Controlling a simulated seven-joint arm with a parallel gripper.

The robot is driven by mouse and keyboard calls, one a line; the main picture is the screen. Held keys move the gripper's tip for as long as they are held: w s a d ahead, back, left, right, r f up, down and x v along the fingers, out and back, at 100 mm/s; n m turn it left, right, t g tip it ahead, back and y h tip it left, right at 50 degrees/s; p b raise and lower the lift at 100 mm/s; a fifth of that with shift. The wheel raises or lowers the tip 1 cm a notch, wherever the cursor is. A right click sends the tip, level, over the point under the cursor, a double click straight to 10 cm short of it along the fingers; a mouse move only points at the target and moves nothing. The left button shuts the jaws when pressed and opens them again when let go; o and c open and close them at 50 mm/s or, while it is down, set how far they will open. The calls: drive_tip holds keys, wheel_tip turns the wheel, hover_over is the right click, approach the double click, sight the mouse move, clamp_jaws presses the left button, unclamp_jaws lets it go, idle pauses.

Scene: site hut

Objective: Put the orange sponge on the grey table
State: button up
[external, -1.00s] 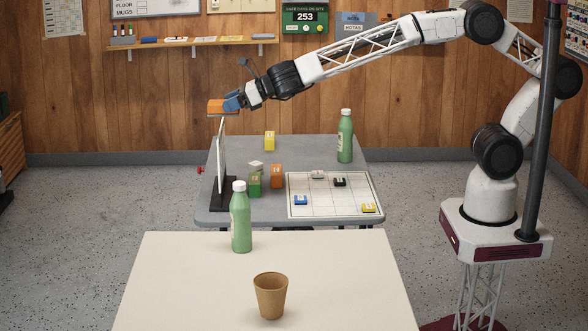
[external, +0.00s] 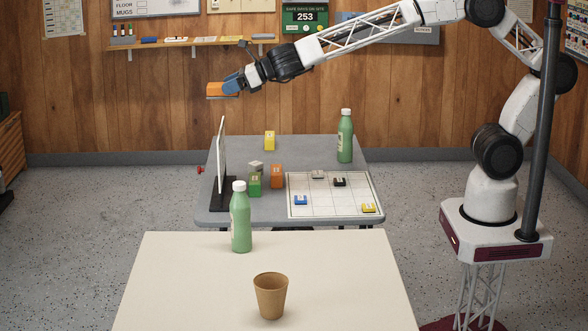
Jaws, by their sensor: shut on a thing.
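My gripper (external: 231,86) is shut on the orange sponge (external: 215,90). It holds the sponge in the air at the upper left, above the thin white upright panel and clear of it. The sponge has a darker underside. The grey table (external: 305,150) stands below and to the right of the sponge, behind the cream table.
On the grey table stand the white panel (external: 222,160) on a black foot, a green bottle (external: 345,138), several coloured blocks (external: 276,176) and a gridded white board (external: 330,202). The cream table (external: 180,285) holds another green bottle (external: 240,220) and a brown cup (external: 270,295). The grey table's back middle is fairly clear.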

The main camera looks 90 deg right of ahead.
drive_tip(key=shift+w+d+r+y, duration=0.55)
drive_tip(key=shift+w+d, duration=0.4)
drive_tip(key=shift+d, duration=0.55)
drive_tip(key=n+g+y, duration=0.4)
drive_tip(key=n+y, duration=0.5)
hover_over(233, 162)
wheel_tip(233, 162, down, 2)
wheel_tip(233, 162, down, 27)
drive_tip(key=shift+a+f, duration=0.2)
drive_tip(key=shift+a, duration=0.05)
drive_tip(key=shift+f+h, duration=0.2)
drive_tip(key=shift+h, duration=0.05)
drive_tip(key=shift+f, duration=3.15)
drive_tip(key=shift+f, duration=0.6)
